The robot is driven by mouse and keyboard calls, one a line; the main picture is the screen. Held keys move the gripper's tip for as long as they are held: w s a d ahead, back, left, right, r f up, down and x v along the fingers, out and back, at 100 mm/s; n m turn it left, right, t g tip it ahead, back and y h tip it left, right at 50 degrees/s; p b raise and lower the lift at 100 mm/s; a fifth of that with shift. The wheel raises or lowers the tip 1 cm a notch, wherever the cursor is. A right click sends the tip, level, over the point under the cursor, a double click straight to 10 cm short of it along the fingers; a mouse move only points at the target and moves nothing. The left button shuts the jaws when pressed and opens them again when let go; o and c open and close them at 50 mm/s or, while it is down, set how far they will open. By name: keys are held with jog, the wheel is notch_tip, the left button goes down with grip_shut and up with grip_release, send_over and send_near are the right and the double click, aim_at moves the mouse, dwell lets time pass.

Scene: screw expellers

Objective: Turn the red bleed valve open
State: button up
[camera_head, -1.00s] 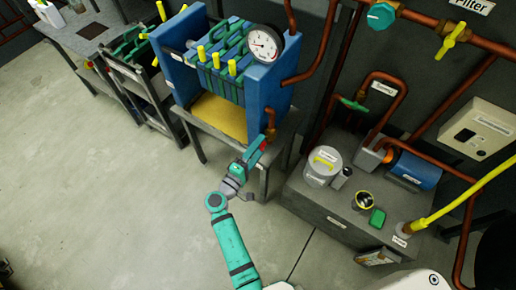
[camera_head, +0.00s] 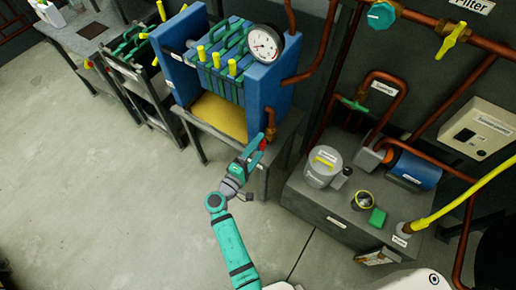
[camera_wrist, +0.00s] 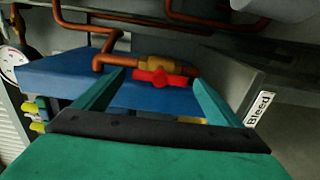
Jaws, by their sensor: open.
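The red bleed valve handle (camera_wrist: 160,78) sits on a brass fitting (camera_wrist: 165,63) at the end of a copper pipe. In the wrist view it lies crosswise between the tips of my gripper (camera_wrist: 160,82), whose two green fingers are apart on either side of it. I cannot tell whether either finger touches the handle. In the head view my gripper (camera_head: 252,154) is at the right front corner of the blue filter press, and a little of the red handle (camera_head: 262,144) shows at its tips. A "Bleed" label (camera_wrist: 259,106) is to the right in the wrist view.
The blue filter press (camera_head: 265,90) with its pressure gauge (camera_head: 263,43) stands behind my gripper. A grey bench (camera_head: 320,205) with a pot (camera_head: 322,170), a motor and copper pipes is to the right. The floor at left is clear.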

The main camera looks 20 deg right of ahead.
jog(key=v, duration=1)
jog(key=shift+s+a, duration=0.2)
jog(key=shift+a, duration=0.05)
jog(key=shift+s, duration=0.1)
jog(key=s+f+y, duration=0.5)
jog(key=s+f, duration=0.2)
jog(key=f, duration=0.2)
jog(key=s+a+f+y, duration=0.2)
jog(key=s+a+y, duration=0.35)
jog(key=s, duration=0.35)
jog(key=s+a+r+m+t+y, duration=0.1)
jog(key=s+r+m, duration=0.3)
jog(key=r, duration=0.6)
jog(key=s+a+r+m+t+y, duration=0.1)
jog(key=s+r+m+t+y, duration=0.1)
jog(key=s+r, duration=0.6)
notch_tip(320, 180, up, 3)
jog(key=shift+s+f+m+t+y, duration=0.1)
jog(key=shift+s+m+t+y, duration=0.2)
jog(key=shift+m+t, duration=0.5)
